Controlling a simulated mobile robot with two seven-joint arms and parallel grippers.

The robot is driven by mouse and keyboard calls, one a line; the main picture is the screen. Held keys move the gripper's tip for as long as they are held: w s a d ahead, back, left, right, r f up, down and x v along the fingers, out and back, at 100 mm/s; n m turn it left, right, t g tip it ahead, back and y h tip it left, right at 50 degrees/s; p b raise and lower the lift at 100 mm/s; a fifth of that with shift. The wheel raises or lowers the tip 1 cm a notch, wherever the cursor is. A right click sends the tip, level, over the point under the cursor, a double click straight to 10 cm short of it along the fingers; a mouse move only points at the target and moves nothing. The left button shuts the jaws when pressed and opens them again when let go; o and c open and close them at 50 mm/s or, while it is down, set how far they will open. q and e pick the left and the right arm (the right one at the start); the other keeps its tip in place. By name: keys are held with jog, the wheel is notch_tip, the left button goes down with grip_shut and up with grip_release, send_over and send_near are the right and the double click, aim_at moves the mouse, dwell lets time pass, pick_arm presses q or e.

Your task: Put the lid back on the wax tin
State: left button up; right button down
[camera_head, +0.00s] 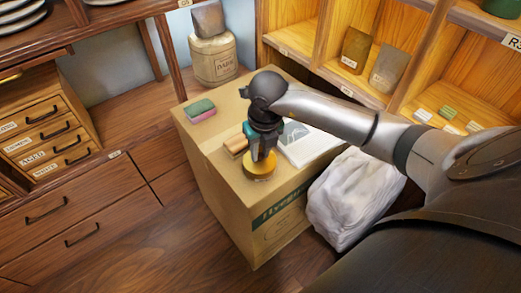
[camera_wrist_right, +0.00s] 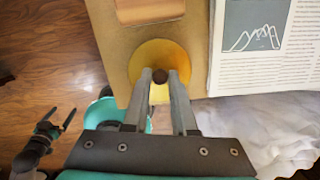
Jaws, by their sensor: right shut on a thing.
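A round yellow lid (camera_wrist_right: 152,60) with a small dark knob (camera_wrist_right: 160,76) lies below my right gripper (camera_wrist_right: 161,74). The two fingers are shut on the knob from either side. In the head view my right gripper (camera_head: 262,157) points down over a squat golden-yellow round thing (camera_head: 259,173) near the front edge of the cardboard box. I cannot tell the wax tin's body apart from the lid there, nor whether the lid sits on it. My left gripper (camera_wrist_right: 58,118) shows at the far left of the right wrist view, empty, its fingers apart.
The cardboard box (camera_head: 213,165) also bears a wooden block (camera_head: 235,145), an open book (camera_head: 308,147) and a green-and-pink stack (camera_head: 200,108). A white cloth sack (camera_head: 352,195) stands against the box's right side. Shelves (camera_head: 340,90) rise behind; wooden floor is clear in front.

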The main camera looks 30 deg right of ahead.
jog(key=shift+f, duration=0.1)
dwell(0.8)
jog(key=c, duration=0.6)
grip_release()
jog(key=shift+c, duration=0.2)
jog(key=shift+o, duration=0.4)
jog(key=o, duration=0.4)
jog(key=shift+r+p, duration=3.05)
jog(key=shift+r, duration=0.45)
